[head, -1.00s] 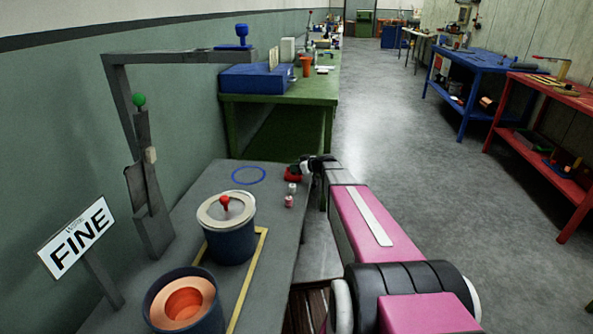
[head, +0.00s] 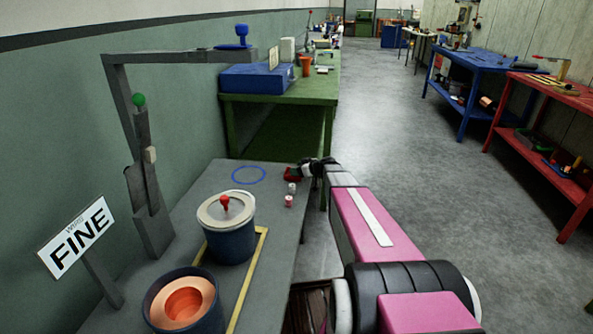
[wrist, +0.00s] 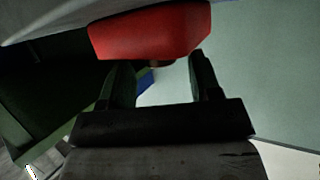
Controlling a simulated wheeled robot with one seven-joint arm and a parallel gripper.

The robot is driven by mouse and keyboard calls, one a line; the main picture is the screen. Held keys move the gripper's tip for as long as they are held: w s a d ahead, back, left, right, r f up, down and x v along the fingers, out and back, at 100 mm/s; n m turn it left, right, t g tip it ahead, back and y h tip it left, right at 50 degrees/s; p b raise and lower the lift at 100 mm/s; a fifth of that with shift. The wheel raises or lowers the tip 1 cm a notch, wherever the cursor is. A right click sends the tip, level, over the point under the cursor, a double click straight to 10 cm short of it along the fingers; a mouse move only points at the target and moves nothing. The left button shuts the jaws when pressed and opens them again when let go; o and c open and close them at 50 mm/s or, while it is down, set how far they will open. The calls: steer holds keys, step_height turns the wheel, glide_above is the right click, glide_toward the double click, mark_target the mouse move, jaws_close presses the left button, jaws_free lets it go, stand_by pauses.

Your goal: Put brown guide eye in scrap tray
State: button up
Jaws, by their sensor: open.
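A small red tray (head: 292,174), which I take for the scrap tray, sits at the far right edge of the grey bench. The wrist view appears upside down; there the red tray (wrist: 150,32) is close beyond the fingertips. A small dark brown piece (wrist: 160,63) shows at the tray's rim between the fingers; it may be the guide eye, mostly hidden. My gripper (wrist: 160,75) is open, its two dark fingers apart, with nothing seen held between them. In the head view my wrist is right beside the tray and the fingers are hard to make out.
Two small spools (head: 289,201) stand just in front of the tray. A blue ring (head: 249,175) lies left of it. A lidded pot (head: 227,226), an open pot (head: 185,300) and a FINE sign (head: 75,238) are nearer. The floor to the right is clear.

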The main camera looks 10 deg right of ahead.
steer(key=v, duration=1.1)
steer(key=s+a+f+m+g+h, duration=0.1)
steer(key=s+a+g, duration=0.1)
steer(key=s, duration=0.3)
steer(key=s+a+f+m+g+h, duration=0.1)
steer(key=s+a+f+g, duration=0.1)
steer(key=s, duration=0.3)
steer(key=s+a+f+m+g+h, duration=0.1)
steer(key=s+a+f+g, duration=0.1)
steer(key=s+a, duration=0.2)
steer(key=shift+s+a+f+m, duration=0.15)
steer(key=shift+s+a+m, duration=0.1)
steer(key=shift+s+m, duration=0.25)
steer(key=s+f+m+g+h, duration=0.1)
steer(key=s+m+g+h, duration=0.2)
steer(key=s, duration=1)
steer(key=m+h, duration=0.2)
steer(key=h, duration=0.1)
steer(key=shift+s+d+h, duration=0.35)
steer(key=shift+s+h, duration=0.05)
